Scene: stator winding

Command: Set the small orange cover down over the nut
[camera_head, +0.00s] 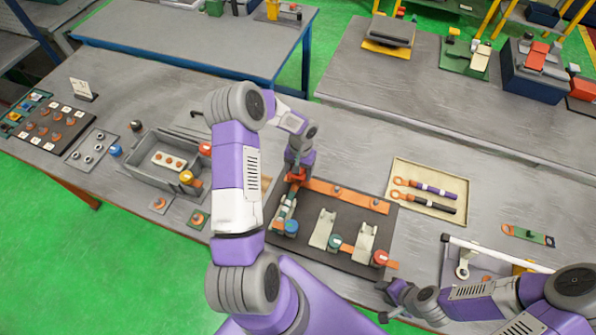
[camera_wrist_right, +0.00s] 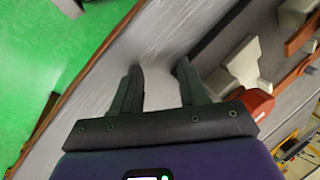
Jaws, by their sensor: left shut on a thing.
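My left gripper (camera_head: 297,172) points down over the left end of the orange bar (camera_head: 352,196) on the dark board (camera_head: 305,243). It is shut on the small orange cover (camera_head: 295,178), which shows at its fingertips. The nut under the cover is hidden, and I cannot tell whether the cover touches it. Two other nuts show on the bar, one near its middle (camera_head: 337,188) and one near its right end (camera_head: 375,202). My right gripper (camera_head: 386,289) is near the board's lower right corner; in the right wrist view (camera_wrist_right: 160,85) its fingers are apart and empty.
Pale blocks (camera_head: 323,229) and a red-capped part (camera_head: 380,258) stand on the board. A tray (camera_head: 402,208) with two handled tools lies to the right. A grey bin (camera_head: 150,176) stands to the left. A white-barred frame (camera_head: 490,252) is near my right arm.

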